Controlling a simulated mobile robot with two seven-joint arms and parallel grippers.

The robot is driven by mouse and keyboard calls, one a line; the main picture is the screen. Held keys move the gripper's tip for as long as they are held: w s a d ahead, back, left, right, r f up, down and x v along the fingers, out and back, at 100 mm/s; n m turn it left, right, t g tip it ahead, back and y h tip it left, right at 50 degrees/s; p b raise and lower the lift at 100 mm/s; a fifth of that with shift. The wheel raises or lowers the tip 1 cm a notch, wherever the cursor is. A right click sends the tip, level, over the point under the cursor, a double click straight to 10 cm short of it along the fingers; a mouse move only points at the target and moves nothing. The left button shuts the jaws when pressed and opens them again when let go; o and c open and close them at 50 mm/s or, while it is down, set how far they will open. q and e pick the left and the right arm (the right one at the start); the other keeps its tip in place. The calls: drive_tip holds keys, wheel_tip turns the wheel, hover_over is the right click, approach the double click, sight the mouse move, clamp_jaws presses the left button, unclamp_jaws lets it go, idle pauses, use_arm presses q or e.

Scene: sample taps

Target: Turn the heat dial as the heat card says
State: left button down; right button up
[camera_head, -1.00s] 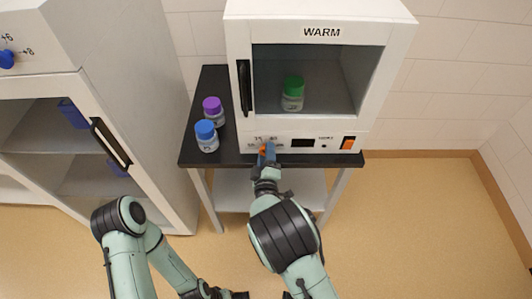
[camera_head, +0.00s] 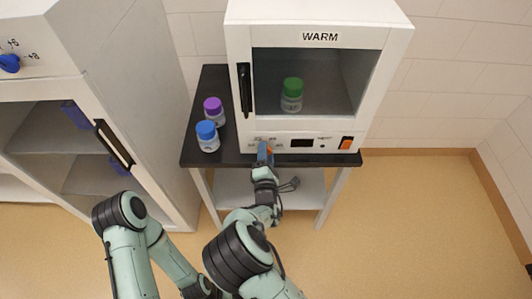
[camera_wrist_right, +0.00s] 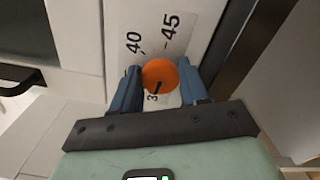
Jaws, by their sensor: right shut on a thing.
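The heat dial (camera_wrist_right: 160,76) is a round orange knob on the white front panel of the WARM cabinet (camera_head: 320,37). In the right wrist view, 40 and 45 are printed beyond it. A dark line on its near side points toward a partly hidden number starting with 3. My right gripper (camera_wrist_right: 159,84) has its blue fingers on both sides of the dial, shut on it. In the head view, the right gripper (camera_head: 265,153) covers most of the dial at the panel's left. My left forearm shows at lower left; its gripper is out of sight. I cannot make out a heat card.
A purple-capped bottle (camera_head: 213,110) and a blue-capped bottle (camera_head: 207,136) stand on the black tabletop left of the cabinet. A green-capped bottle (camera_head: 291,95) stands inside it. The panel also has a dark display (camera_head: 302,143) and an orange switch (camera_head: 346,143). Another cabinet (camera_head: 70,120) stands left.

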drive_tip(key=shift+n, duration=0.6)
drive_tip(key=o, duration=1)
drive_tip(key=shift+s, duration=0.1)
drive_tip(key=s, duration=1.3)
drive_tip(key=shift+s+b, duration=0.15)
drive_tip(key=shift+b, duration=0.2)
